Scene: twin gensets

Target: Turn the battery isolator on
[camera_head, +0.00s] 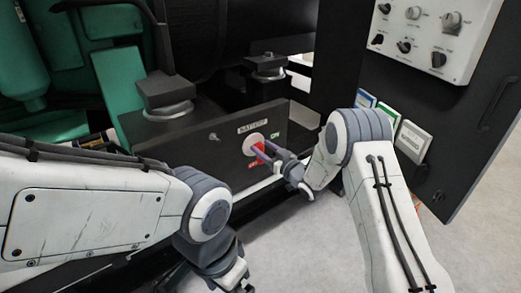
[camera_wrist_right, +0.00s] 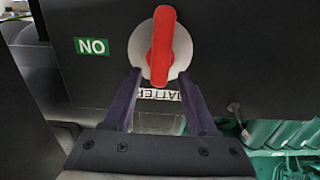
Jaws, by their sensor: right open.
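The battery isolator is a red handle (camera_wrist_right: 161,45) on a pale round plate (camera_wrist_right: 140,47), on a black panel below a BATTERY label (camera_head: 253,126). A green ON label (camera_head: 275,135) is right of it and a red OFF label (camera_head: 253,164) below it in the head view. In the wrist view the handle stands vertical, in line with the BATTERY label, not toward the green label. My right gripper (camera_wrist_right: 159,75) is open, its purple fingertips on either side of the handle's near end; contact is unclear. My left gripper (camera_head: 236,274) is low, its fingers partly out of frame.
A small toggle (camera_head: 213,137) sits left of the isolator on the same panel. A white control box (camera_head: 437,35) with several knobs is on the open black door (camera_head: 470,120) at right. Green machinery (camera_head: 110,70) stands at left. Grey floor is clear at lower middle.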

